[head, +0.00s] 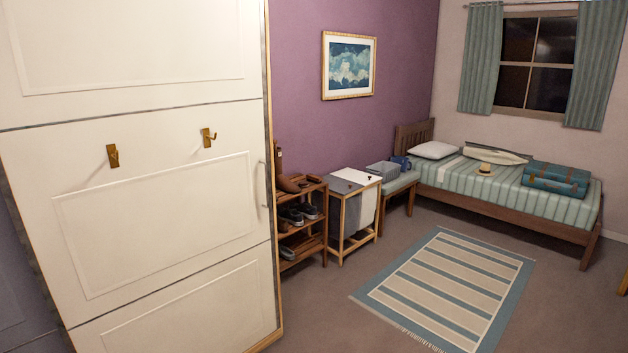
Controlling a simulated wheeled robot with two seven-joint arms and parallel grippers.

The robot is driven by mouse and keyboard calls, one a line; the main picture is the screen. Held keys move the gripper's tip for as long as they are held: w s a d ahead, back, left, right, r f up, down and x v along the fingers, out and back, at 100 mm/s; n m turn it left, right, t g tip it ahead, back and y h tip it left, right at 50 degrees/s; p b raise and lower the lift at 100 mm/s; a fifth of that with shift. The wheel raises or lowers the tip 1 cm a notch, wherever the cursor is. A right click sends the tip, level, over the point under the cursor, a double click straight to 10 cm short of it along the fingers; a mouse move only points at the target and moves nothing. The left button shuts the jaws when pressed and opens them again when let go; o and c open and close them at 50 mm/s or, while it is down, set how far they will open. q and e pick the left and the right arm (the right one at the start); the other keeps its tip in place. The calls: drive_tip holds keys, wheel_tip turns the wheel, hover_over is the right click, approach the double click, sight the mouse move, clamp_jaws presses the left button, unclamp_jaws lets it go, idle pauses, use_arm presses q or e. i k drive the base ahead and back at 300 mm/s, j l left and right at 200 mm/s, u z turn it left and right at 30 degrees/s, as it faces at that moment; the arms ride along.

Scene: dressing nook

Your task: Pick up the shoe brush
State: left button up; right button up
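I cannot clearly make out the shoe brush. A wooden shoe rack (326,235) stands against the purple wall, partly hidden by the large white panelled door in front. Brown shoes (288,185) sit on its top shelf, with a small brown item (309,181) beside them, too small to identify. Dark shoes (299,213) are on the shelf below, and a greyish-green shoe (287,252) is lower down. Neither of my grippers is in view.
The white door (150,190) with two brass hooks fills the left side. A hamper (346,262), a bench (398,185) and a bed (520,222) line the walls. A striped rug (450,283) lies on open floor.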

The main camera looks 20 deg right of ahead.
sight(310, 178)
drive_tip(key=i+l+z, duration=0.3)
drive_tip(key=i+z, duration=0.15)
drive_tip(key=i, duration=0.2)
drive_tip(key=i+l+z, duration=0.1)
drive_tip(key=i+z, duration=0.3)
drive_tip(key=i, duration=0.25)
drive_tip(key=i+j+z, duration=0.15)
drive_tip(key=i+z, duration=0.3)
drive_tip(key=i, duration=0.2)
drive_tip(key=i+l+z, duration=0.15)
drive_tip(key=i+z, duration=0.2)
drive_tip(key=i, duration=0.55)
drive_tip(key=i+j+z, duration=0.1)
drive_tip(key=i+z, duration=0.25)
drive_tip(key=i, duration=0.5)
drive_tip(key=i+u, duration=0.8)
drive_tip(key=i+l+u, duration=0.15)
drive_tip(key=i+u, duration=0.25)
drive_tip(key=i+l+u, duration=0.2)
drive_tip(key=u, duration=0.2)
